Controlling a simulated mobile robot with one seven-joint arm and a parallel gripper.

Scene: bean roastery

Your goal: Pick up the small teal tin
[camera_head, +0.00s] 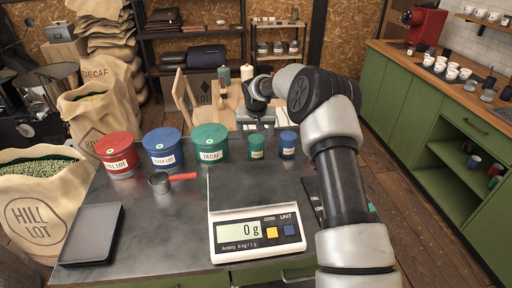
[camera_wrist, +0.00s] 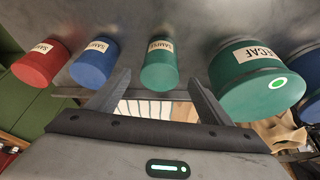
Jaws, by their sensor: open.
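The small teal tin (camera_head: 257,147) stands upright on the dark table, between the big green DECAF tin (camera_head: 210,144) and a small blue tin (camera_head: 288,144). In the wrist view the small teal tin (camera_wrist: 160,68) is in the middle, its SAMPLE label partly visible. My gripper (camera_head: 256,122) is on the far side of the tin in the head view. In the wrist view my gripper (camera_wrist: 158,78) is open and empty, with one finger to each side of the teal tin in the picture. I cannot tell whether the fingertips reach past its near side.
The small blue tin (camera_wrist: 93,62) and a small red tin (camera_wrist: 42,63) stand beside it; the DECAF tin (camera_wrist: 258,80) is close to the other finger. A scale (camera_head: 256,232) reading 0 g, a red-handled scoop (camera_head: 161,182) and a dark tray (camera_head: 91,234) are on the table.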

